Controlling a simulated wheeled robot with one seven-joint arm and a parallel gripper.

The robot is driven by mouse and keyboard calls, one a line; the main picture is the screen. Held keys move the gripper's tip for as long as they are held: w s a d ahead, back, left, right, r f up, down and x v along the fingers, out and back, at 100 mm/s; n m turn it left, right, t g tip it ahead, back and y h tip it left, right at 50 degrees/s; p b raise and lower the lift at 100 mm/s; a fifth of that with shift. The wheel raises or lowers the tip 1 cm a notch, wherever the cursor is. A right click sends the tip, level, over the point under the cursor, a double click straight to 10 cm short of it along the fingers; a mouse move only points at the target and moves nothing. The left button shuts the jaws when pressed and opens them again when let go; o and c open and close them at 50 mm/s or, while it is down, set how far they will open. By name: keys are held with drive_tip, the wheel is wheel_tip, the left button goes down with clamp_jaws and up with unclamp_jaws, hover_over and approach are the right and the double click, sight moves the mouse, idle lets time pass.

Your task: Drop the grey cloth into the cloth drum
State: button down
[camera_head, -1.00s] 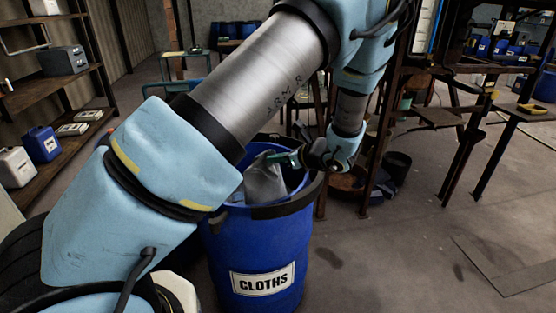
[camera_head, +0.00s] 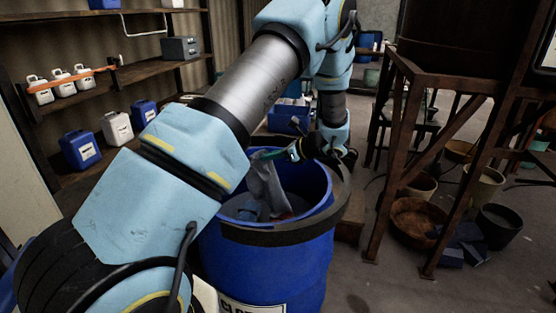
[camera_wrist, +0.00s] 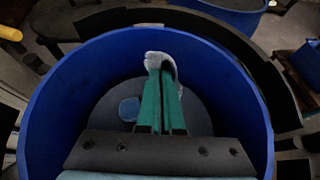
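The cloth drum (camera_head: 262,262) is a blue open-topped barrel with a dark band below its rim and a partly visible white label. My gripper (camera_head: 272,155) is over its mouth, pointing inward. Its green fingers are close together and pinch the grey cloth (camera_head: 264,186), which hangs down inside the rim. In the wrist view, the fingers (camera_wrist: 162,72) have the cloth (camera_wrist: 153,60) at their tips, with the drum's blue wall (camera_wrist: 75,80) around them. I cannot tell whether the cloth's lower end touches the drum's floor.
A small bluish patch (camera_wrist: 128,109) shows on the drum's dark floor. Shelves (camera_head: 150,70) with jugs stand at the left. A rusty metal stand (camera_head: 415,150) is at the right, with a brown bowl (camera_head: 415,218) and a dark bucket (camera_head: 500,226) on the floor.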

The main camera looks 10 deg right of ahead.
wheel_tip(320, 180, down, 6)
drive_tip(key=b, duration=0.4)
drive_tip(key=shift+w, duration=0.15)
drive_tip(key=shift+c, duration=1.9)
unclamp_jaws()
drive_tip(key=shift+o, duration=0.3)
drive_tip(key=o, duration=0.3)
